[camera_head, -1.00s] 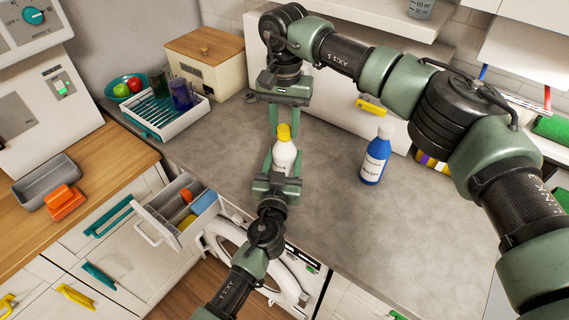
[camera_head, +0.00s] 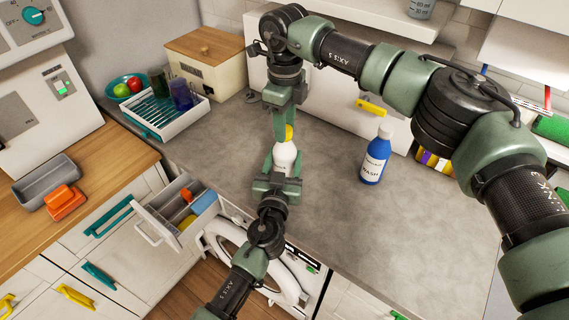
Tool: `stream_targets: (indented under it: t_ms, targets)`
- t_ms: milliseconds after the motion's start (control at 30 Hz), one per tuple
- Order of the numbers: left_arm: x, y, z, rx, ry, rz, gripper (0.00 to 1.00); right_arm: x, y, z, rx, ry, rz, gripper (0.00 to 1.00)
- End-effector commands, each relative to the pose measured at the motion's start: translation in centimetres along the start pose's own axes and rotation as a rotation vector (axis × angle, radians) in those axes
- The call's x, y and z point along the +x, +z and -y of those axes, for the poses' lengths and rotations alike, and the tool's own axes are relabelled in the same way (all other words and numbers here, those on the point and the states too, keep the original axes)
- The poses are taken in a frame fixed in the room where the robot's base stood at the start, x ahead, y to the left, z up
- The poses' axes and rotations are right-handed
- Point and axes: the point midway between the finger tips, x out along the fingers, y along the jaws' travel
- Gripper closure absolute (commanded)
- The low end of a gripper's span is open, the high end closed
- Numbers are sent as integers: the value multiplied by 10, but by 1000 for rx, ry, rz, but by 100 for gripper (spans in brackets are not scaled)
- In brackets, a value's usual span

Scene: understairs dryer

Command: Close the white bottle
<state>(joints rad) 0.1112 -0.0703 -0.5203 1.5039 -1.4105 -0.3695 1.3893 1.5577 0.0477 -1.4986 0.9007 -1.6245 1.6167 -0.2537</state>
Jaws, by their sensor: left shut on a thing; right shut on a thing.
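The white bottle (camera_head: 284,156) stands upright over the grey counter, with its yellow cap (camera_head: 289,132) at its top. My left gripper (camera_head: 283,166) comes in from the front and is shut on the bottle's body. My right gripper (camera_head: 285,127) reaches down from above and is shut on the yellow cap. Its fingers hide part of the cap, so I cannot tell how far the cap is seated on the neck. The bottle's lower part is hidden by my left gripper.
A blue bottle (camera_head: 375,156) with a white cap stands on the counter (camera_head: 330,215) to the right. A dish rack (camera_head: 166,113) with cups is at the left, beside a wooden-lidded box (camera_head: 207,62). An open drawer (camera_head: 172,215) juts out at front left. The counter's front right is clear.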

Motion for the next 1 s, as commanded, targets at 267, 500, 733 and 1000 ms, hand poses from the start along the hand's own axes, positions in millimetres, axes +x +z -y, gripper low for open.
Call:
stream_targets:
  t_ms: [267,500,733,1000]
  targets:
    - [0,3,1,0,-3,5,100,0,0,0,641,0,-1,100]
    - [0,3,2,0,-3,5,100,1,0,-1,1190,-1,-1,100]
    - [0,3,2,0,-3,5,100,1,0,-1,1470,-1,-1,100]
    - [0,3,2,0,-3,5,100,1,0,-1,1466,-1,0,44]
